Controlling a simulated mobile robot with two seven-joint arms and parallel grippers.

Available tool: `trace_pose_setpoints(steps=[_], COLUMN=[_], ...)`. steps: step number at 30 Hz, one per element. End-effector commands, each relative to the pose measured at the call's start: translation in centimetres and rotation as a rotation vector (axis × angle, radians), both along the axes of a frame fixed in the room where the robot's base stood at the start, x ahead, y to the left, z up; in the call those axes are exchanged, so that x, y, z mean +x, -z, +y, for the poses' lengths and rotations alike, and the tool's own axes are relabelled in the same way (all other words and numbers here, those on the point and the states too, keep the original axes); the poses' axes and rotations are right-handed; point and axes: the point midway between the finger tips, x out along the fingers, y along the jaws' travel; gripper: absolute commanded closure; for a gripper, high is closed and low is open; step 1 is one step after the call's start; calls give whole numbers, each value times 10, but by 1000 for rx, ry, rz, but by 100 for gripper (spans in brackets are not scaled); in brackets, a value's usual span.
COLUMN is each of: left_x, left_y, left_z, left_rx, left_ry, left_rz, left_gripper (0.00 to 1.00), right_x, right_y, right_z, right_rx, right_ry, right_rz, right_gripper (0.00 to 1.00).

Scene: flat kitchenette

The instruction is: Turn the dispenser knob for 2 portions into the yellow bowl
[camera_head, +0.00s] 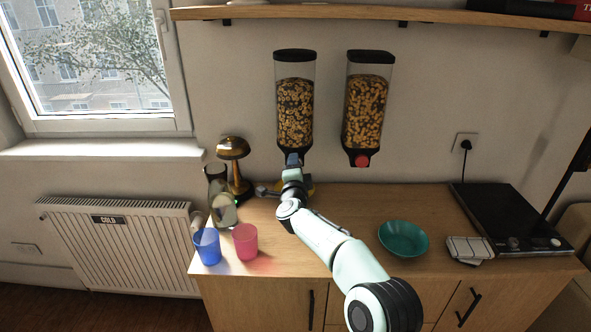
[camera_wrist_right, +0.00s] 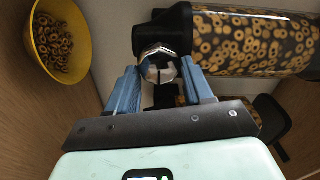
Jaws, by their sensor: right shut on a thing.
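The left dispenser (camera_head: 295,105) hangs on the wall, filled with ring-shaped cereal. It also shows in the wrist view (camera_wrist_right: 255,42). My right gripper (camera_head: 293,160) is at its lower outlet. In the wrist view, the blue fingers of the right gripper (camera_wrist_right: 162,78) are shut on a silver faceted knob (camera_wrist_right: 158,58). The yellow bowl (camera_wrist_right: 37,58) holds a small heap of cereal rings in the wrist view. In the head view the yellow bowl (camera_head: 308,188) stands under the dispenser, mostly hidden by my arm. My left gripper is out of view.
A second dispenser (camera_head: 367,105) with a red knob (camera_head: 362,161) hangs to the right. On the counter are a teal bowl (camera_head: 403,238), blue cup (camera_head: 207,246), pink cup (camera_head: 244,241), brass lamp (camera_head: 233,150) and black hob (camera_head: 510,220). A shelf (camera_head: 400,14) runs above.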

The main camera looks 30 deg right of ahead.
Motion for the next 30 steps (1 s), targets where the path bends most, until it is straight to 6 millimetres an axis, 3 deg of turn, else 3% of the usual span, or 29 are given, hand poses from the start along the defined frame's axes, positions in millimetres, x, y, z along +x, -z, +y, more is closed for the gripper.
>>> trace_pose_setpoints(steps=[6,7,9,20,30], left_x=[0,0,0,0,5], left_y=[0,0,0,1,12], left_z=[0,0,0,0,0], left_rx=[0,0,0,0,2], left_ry=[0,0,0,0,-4], left_rz=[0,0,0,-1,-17], left_gripper=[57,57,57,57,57], right_x=[0,0,0,-2,-41], right_y=[-2,-2,-2,-1,0], right_z=[-1,-1,-1,2,25], right_rx=[-2,-2,-3,-2,-3], right_ry=[1,1,1,0,-1], right_rz=[-3,-3,-2,0,1], right_gripper=[79,39,23,23,23])
